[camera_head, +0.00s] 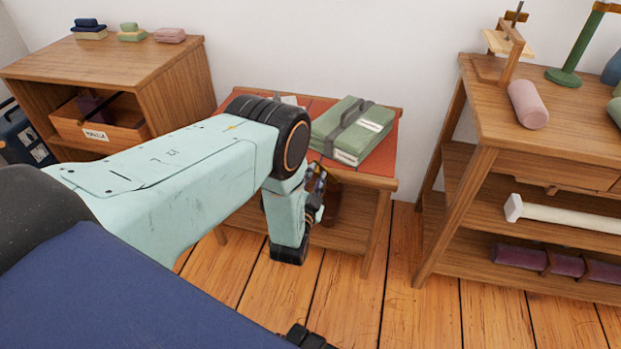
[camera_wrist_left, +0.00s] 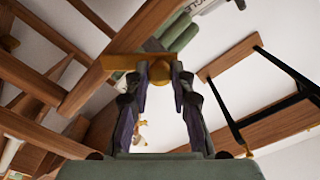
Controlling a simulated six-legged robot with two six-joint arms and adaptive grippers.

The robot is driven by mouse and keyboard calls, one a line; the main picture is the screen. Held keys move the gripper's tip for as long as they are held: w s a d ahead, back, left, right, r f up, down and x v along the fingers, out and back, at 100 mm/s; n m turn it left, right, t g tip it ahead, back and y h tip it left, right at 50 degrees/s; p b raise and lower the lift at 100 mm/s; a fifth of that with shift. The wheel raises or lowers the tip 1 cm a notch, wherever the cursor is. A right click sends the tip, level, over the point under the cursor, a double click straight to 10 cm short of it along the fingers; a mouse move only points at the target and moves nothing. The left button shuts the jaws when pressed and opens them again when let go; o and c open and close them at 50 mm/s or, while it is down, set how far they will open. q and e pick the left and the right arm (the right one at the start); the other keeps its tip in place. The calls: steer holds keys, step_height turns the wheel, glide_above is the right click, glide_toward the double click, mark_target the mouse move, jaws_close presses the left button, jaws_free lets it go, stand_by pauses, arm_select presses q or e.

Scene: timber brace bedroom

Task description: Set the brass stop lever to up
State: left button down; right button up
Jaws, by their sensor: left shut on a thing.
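The brass stop lever (camera_wrist_left: 118,62) shows in the left wrist view as a golden bar lying nearly level across the fingertips, with a rounded end beside the right finger. My left gripper (camera_wrist_left: 160,76) is shut on it, a dark finger on either side. In the head view my left gripper (camera_head: 317,188) is at the front of the low red-topped table (camera_head: 385,165), just below its top. There my own arm hides most of the contact, and I cannot make out the lever. My right gripper is not in view.
A green bundle (camera_head: 350,130) with a grey strap lies on the low table. A wooden cabinet (camera_head: 150,60) with an open drawer (camera_head: 70,125) stands left. A shelved bench (camera_head: 480,120) stands right, with a pink roll (camera_head: 527,104) on top. Plank floor (camera_head: 400,300) is clear in front.

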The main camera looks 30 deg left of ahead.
mark_target(335, 176)
arm_select(q)
steer(key=shift+w+d+r+m, duration=0.25)
steer(key=shift+d+m, duration=0.55)
steer(key=shift+m, duration=0.8)
steer(key=shift+w+d+r+m, duration=0.1)
steer(key=shift+d+r+m, duration=0.25)
steer(key=shift+d+m, duration=0.9)
steer(key=shift+w+d+r+m, duration=0.15)
steer(key=shift+d+r+m, duration=0.2)
steer(key=shift+m, duration=1.6)
steer(key=shift+d, duration=0.15)
steer(key=c, duration=1.1)
jaws_free()
steer(key=shift+c, duration=0.2)
steer(key=v, duration=1.2)
steer(key=shift+r, duration=0.1)
